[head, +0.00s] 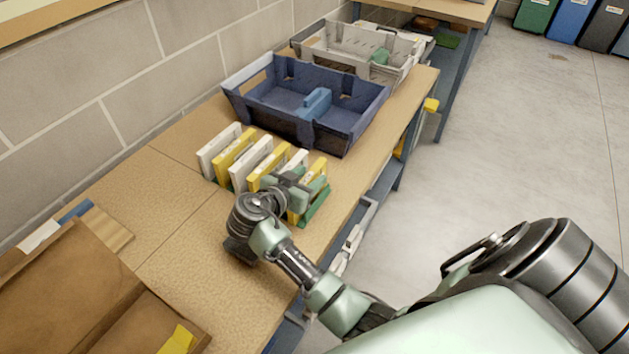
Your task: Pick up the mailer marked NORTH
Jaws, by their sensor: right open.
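A row of upright, thin mailers, white and yellow by turns, stands on the bench. They include a white one (219,149), a yellow one (236,156), and another white one (251,163). Their markings are too small to read, so I cannot tell which is marked NORTH. A green holder (318,208) shows at the row's right end. My right gripper (298,184) is open at the right-hand end of the row, over the last mailers and partly hiding them. I cannot tell whether it touches any. My left gripper is out of view.
A dark blue crate (262,116) with a blue object (315,103) in it stands behind the row. A grey crate (345,60) is farther back. Brown cardboard boxes (60,290) lie at the lower left. The bench (175,225) is bare left of my right arm.

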